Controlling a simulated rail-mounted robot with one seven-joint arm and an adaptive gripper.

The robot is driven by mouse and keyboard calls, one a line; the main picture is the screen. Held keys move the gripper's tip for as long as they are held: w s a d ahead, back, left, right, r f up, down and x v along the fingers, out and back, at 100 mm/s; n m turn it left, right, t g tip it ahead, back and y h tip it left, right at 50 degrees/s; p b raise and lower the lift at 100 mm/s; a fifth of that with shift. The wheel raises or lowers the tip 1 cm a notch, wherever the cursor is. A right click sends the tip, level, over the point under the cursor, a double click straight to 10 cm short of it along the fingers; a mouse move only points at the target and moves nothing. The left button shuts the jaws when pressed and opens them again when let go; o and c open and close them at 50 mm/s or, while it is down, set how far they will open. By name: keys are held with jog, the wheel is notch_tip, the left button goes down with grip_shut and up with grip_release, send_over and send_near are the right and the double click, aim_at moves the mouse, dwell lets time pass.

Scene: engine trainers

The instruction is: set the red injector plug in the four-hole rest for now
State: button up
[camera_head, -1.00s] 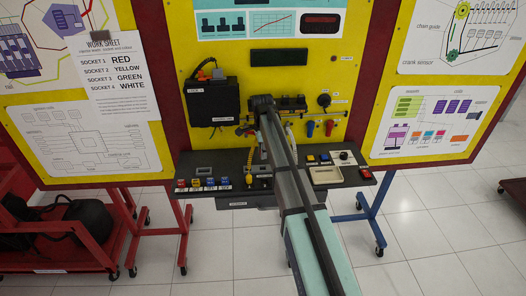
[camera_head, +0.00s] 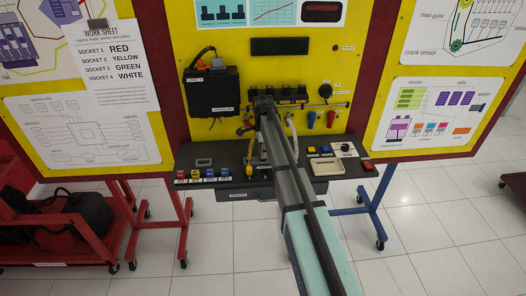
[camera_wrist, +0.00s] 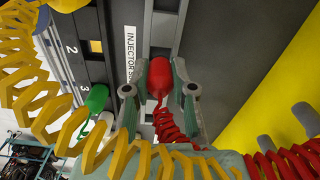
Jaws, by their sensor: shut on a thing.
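My gripper (camera_wrist: 158,90) is shut on the red injector plug (camera_wrist: 160,77) in the wrist view, one finger on each side of it. A red coiled cable (camera_wrist: 172,125) trails from the plug. A dark block beside it bears the numbers 2 and 3 and a cut-off white label (camera_wrist: 131,55) starting "INJECTOR". A green plug (camera_wrist: 95,98) sits by the number 3. In the head view my gripper (camera_head: 263,103) is small at the panel's lower middle, and my arm hides much there. I cannot make out the four-hole rest for certain.
A yellow coiled cable (camera_wrist: 60,115) crosses the wrist view's foreground. In the head view, a black box (camera_head: 212,92) is left of my gripper. A dark bench (camera_head: 290,175) below carries coloured blocks at left and a pale tray (camera_head: 325,167) at right.

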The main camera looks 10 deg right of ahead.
jog(key=shift+f+b, duration=0.3)
jog(key=shift+f, duration=0.55)
dwell(0.9)
jog(key=o, duration=0.7)
jog(key=shift+r, duration=0.1)
jog(key=shift+r+p, duration=1.35)
jog(key=shift+r, duration=1.3)
jog(key=shift+r+p, duration=0.55)
jog(key=shift+r, duration=0.6)
